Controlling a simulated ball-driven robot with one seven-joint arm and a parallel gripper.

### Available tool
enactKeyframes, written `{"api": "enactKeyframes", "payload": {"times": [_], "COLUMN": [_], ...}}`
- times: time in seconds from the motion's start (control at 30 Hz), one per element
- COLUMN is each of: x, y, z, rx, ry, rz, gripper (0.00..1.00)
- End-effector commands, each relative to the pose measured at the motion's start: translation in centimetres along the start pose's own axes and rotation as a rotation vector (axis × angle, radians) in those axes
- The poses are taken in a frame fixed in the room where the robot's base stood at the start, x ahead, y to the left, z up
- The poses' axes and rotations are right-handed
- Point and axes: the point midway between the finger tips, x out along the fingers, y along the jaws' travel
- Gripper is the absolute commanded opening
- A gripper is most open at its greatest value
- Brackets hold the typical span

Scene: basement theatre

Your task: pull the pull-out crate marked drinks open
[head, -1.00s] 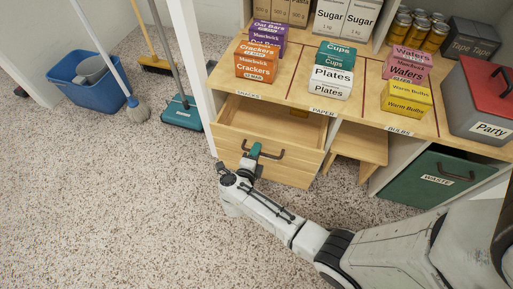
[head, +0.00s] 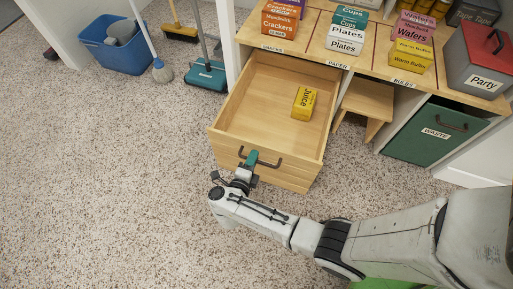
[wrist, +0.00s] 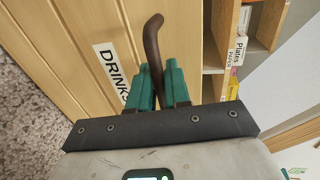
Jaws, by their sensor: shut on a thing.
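The wooden pull-out crate (head: 228,117) stands well out from under the shelf in the head view. A yellow juice box (head: 304,102) lies inside it toward the back right; the rest of its floor is bare. The crate's front carries a white "DRINKS" label (wrist: 113,72) in the wrist view. Its dark bar handle (head: 268,163) also shows in the wrist view (wrist: 152,42). My gripper (head: 251,159), with teal fingers, is shut on the handle, one finger on each side of it in the wrist view (wrist: 159,82).
A wooden stool (head: 364,100) and a green bin marked waste (head: 428,131) stand right of the crate. The shelf above holds several boxes and a grey "Party" box (head: 477,78). A blue tub (head: 111,50) and brooms stand at the left. The speckled floor before the crate is clear.

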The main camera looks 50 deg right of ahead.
Motion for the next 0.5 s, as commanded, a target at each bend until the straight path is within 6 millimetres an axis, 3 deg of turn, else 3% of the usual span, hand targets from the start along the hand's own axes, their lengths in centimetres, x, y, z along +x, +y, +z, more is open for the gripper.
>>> {"api": "enactKeyframes", "payload": {"times": [0.2,0.5], "x": [-3.0,-4.5], "y": [0.7,1.1], "z": [0.0,0.0], "rx": [-0.002,-0.001], "ry": [-0.003,-0.001], "rz": [0.002,0.002], "gripper": [0.00,0.00]}}
